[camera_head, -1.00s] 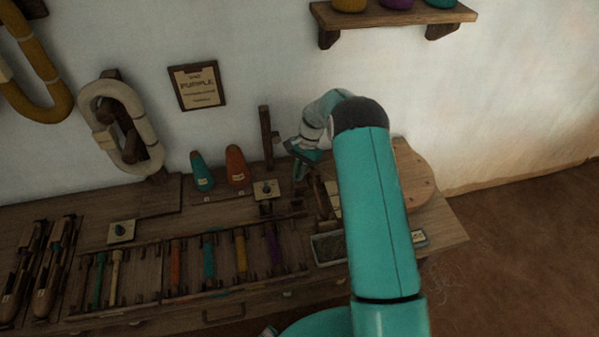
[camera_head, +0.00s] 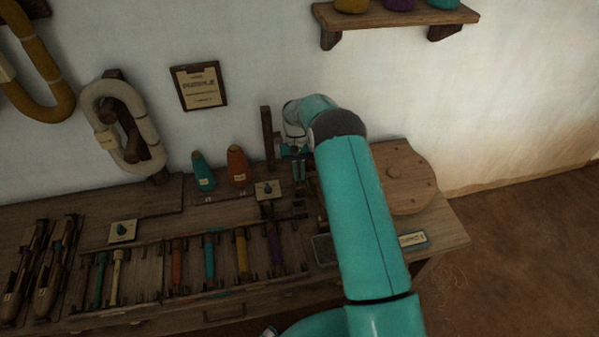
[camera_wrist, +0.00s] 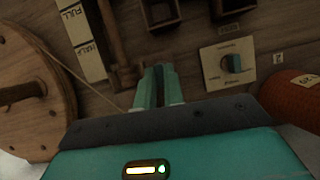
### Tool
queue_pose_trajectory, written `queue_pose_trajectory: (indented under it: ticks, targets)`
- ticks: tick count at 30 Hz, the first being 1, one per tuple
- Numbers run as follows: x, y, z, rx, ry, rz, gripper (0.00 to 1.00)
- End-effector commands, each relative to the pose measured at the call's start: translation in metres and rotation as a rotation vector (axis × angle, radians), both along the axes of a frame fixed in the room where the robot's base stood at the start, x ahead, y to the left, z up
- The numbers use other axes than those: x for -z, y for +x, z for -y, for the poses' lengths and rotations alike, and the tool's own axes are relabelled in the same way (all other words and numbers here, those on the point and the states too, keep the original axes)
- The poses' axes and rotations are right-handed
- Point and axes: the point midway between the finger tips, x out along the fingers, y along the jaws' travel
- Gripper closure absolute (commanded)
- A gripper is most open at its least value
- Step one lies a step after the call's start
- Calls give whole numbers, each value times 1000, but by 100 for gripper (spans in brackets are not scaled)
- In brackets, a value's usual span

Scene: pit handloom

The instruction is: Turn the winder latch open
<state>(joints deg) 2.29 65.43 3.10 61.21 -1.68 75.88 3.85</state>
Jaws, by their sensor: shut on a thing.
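My gripper (camera_head: 299,168) hangs over the right part of the bench. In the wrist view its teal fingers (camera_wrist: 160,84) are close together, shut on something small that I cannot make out. A wooden winder wheel (camera_head: 405,178) lies to its right; it also shows at the left of the wrist view (camera_wrist: 30,95). A wooden arm (camera_wrist: 116,45) stands close beside the fingers. I cannot tell which part is the latch.
An orange cone (camera_head: 238,166) and a teal cone (camera_head: 202,171) stand behind the rack of bobbins (camera_head: 209,258). An upright wooden post (camera_head: 267,138) is close to my gripper. A second knob plate (camera_head: 123,231) lies further left. Shuttles (camera_head: 40,270) lie at far left.

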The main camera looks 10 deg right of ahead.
Motion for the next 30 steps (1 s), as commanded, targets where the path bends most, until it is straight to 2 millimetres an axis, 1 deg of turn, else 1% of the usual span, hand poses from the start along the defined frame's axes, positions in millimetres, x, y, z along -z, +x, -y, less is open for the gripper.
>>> queue_pose_trajectory:
  ticks: [7,20,21,23,24,30]
  targets:
    - [0,0,-1,-68,1,-1,100]
    - [0,0,-1,-79,0,-1,100]
    - [0,0,-1,-79,0,-1,88]
    - [0,0,-1,-79,0,-1,76]
    - [0,0,-1,-79,0,-1,69]
    - [0,0,-1,-78,0,0,68]
